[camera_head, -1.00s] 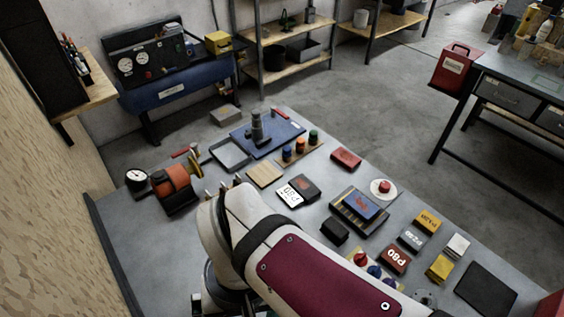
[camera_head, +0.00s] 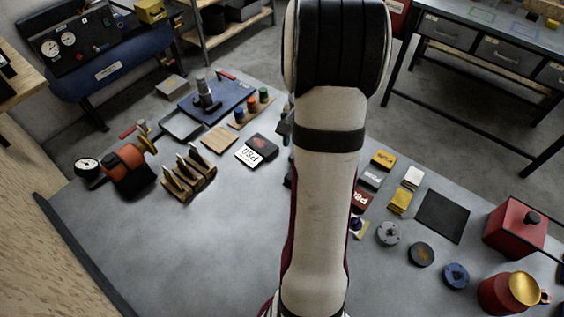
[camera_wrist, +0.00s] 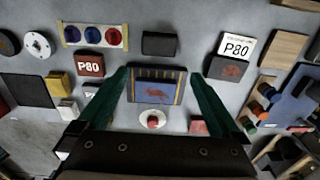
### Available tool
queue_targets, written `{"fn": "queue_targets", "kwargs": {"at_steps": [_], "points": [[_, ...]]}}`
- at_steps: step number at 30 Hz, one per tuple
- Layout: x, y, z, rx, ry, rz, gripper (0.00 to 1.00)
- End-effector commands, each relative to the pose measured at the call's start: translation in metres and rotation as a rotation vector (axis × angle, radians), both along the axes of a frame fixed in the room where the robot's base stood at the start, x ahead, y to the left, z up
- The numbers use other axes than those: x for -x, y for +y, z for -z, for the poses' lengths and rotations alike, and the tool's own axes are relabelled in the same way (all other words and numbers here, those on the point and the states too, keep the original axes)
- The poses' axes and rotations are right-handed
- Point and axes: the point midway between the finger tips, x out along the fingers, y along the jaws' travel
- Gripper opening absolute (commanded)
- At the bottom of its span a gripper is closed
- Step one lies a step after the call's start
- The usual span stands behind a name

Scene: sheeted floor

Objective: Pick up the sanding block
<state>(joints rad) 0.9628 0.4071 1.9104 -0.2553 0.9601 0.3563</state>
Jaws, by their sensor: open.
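My gripper (camera_wrist: 158,73) is open and empty in the wrist view, its two dark green fingers on either side of a dark tray (camera_wrist: 133,88) with yellow stripes. A blue block with a red mark (camera_wrist: 156,92) lies in that tray. Other block-like pieces are a plain black block (camera_wrist: 160,43), a red-brown P80 block (camera_wrist: 90,64) and a dark block with a red mark (camera_wrist: 228,68) beside a white P80 label (camera_wrist: 237,46). I cannot tell for certain which is the sanding block. In the head view my arm hides the tray and most of the gripper.
A wooden rack (camera_head: 188,172), an orange tool (camera_head: 127,168) and a gauge (camera_head: 87,167) stand at the left. A red box (camera_head: 514,227) and a red can (camera_head: 507,294) stand at the right. A white disc with a red knob (camera_wrist: 152,119) is beside the tray. The front left surface is clear.

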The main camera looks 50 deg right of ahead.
Motion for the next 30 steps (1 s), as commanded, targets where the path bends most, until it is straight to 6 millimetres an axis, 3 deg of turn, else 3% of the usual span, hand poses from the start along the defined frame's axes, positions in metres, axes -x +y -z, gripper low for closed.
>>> {"fn": "queue_targets", "kwargs": {"at_steps": [3,6,11,18,26,30], "points": [[0.001,0.002,0.037,-0.006,0.005,-0.002,1.00],[0.001,0.002,0.060,-0.005,0.003,-0.001,1.00],[0.001,0.003,0.080,-0.003,0.002,-0.003,1.00],[0.003,0.007,0.124,-0.003,0.002,-0.002,1.00],[0.003,0.006,0.127,-0.001,0.000,-0.002,0.98],[0.003,0.006,0.127,-0.001,0.000,-0.003,0.73]]}}
